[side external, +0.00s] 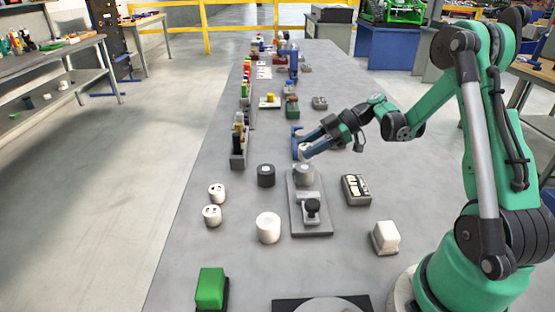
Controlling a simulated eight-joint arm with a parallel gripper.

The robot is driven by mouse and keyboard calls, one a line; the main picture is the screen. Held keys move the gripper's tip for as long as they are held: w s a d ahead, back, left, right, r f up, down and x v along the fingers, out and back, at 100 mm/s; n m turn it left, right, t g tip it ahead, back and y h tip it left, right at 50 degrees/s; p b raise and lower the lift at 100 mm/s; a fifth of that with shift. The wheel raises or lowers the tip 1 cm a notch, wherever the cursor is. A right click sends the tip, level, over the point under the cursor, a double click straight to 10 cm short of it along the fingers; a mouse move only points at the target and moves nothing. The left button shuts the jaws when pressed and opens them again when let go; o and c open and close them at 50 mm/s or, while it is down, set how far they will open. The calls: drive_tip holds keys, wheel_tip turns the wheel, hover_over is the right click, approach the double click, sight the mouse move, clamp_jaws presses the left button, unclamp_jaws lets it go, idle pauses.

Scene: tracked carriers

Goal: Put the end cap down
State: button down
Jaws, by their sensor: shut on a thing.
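My gripper (303,148), with blue fingers, reaches in from the right over the middle of the table. It is shut on a small pale piece at its fingertips, which I take to be the end cap (304,154); the fingers hide much of it. Just below it in the picture, a grey cylinder (304,175) stands on the far end of a grey fixture plate (312,229). I cannot tell whether the held piece touches the cylinder. A black knob (312,206) sits at the plate's near end.
A dark cylinder (266,176) stands left of the plate. A green block (210,287) is nearer. Bare table lies between them.

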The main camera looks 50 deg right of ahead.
drive_tip(key=shift+f, duration=1.1)
drive_tip(key=shift+c, duration=2)
unclamp_jaws()
drive_tip(key=shift+f, duration=0.1)
